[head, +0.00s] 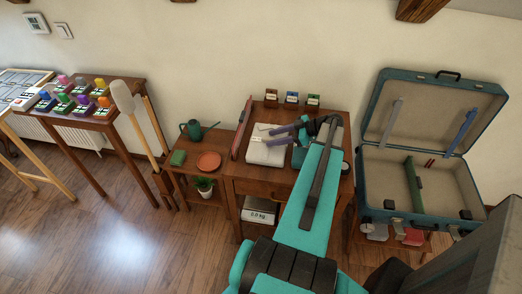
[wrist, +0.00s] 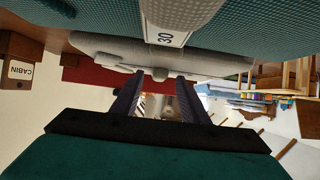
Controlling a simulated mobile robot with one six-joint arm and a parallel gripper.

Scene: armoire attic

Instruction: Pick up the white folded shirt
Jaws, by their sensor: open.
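The white folded shirt (head: 266,155) lies on the wooden desk (head: 262,188) in the head view, towards its left side. My gripper (head: 267,138) is open, its two dark purple fingers reaching left over the shirt. The head view does not show clearly whether they touch it. In the wrist view, the fingers of my gripper (wrist: 155,77) are spread apart with nothing seen held between them. A pale folded edge, which looks like the shirt (wrist: 105,46), lies just beyond the tips.
A teal knitted thing (wrist: 250,25) with a band marked 30 is close in the wrist view. A long red object (head: 242,128) lies at the desk's left edge. Several small boxes (head: 291,98) stand behind. An open suitcase (head: 405,225) is at right.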

